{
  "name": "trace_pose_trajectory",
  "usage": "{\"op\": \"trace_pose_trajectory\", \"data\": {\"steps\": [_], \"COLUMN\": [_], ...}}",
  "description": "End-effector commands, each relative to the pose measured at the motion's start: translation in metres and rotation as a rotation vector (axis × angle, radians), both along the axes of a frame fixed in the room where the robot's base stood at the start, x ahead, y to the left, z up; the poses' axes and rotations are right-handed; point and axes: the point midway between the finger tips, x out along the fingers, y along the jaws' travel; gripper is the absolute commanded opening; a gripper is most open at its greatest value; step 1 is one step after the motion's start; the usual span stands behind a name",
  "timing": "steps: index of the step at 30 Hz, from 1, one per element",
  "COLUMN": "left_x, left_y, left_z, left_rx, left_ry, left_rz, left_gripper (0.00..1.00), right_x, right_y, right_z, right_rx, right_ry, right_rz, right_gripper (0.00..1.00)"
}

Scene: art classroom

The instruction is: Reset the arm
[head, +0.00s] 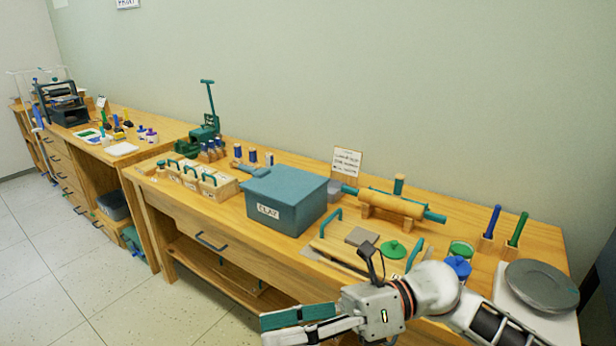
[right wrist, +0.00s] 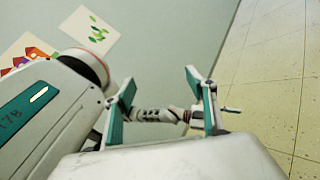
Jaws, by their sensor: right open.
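My right arm comes into the head view from the lower right, in front of the workbench (head: 190,225). Its right gripper (head: 288,327) points left, past the bench's front edge, and is open with nothing between its teal-padded fingers. In the right wrist view the two fingers of this right gripper (right wrist: 160,95) stand apart. Beyond them is another white and dark arm, probably my left, with a small teal tip (right wrist: 231,110); its jaws are too small to judge. The left gripper does not show in the head view.
The bench holds a blue-grey clay box (head: 285,215), a rolling pin (head: 390,204), lidded pots (head: 392,250) and a grey round plate (head: 541,286) near my right arm. Tiled floor (head: 50,270) is clear at left. Pictures (right wrist: 88,28) hang on the wall.

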Motion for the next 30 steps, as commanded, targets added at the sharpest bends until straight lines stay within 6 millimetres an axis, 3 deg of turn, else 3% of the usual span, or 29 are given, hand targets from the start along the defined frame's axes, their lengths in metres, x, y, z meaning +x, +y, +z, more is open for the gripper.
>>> {"op": "trace_pose_trajectory", "data": {"steps": [3,6,11,14,16,20,24,30], "left_x": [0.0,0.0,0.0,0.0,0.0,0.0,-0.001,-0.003], "left_y": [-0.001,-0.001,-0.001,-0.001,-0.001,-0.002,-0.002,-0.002], "left_z": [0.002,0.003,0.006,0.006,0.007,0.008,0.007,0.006], "left_rx": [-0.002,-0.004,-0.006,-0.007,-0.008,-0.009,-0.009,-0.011], "left_ry": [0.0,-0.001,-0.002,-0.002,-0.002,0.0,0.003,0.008], "left_rz": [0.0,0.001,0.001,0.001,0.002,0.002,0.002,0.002], "left_gripper": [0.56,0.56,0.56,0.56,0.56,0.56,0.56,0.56], "right_x": [0.014,0.036,0.077,0.097,0.106,0.102,0.073,0.004], "right_y": [0.004,-0.004,-0.037,-0.066,-0.089,-0.134,-0.176,-0.219], "right_z": [0.014,0.017,-0.008,-0.044,-0.079,-0.156,-0.238,-0.333], "right_rx": [0.169,0.299,0.489,0.595,0.666,0.783,0.887,1.0], "right_ry": [0.258,0.484,0.87,1.121,1.299,1.622,1.923,2.261], "right_rz": [-0.124,-0.24,-0.439,-0.571,-0.668,-0.853,-1.035,-1.258], "right_gripper": [0.57,0.57,0.57,0.57,0.57,0.57,0.57,0.57]}}
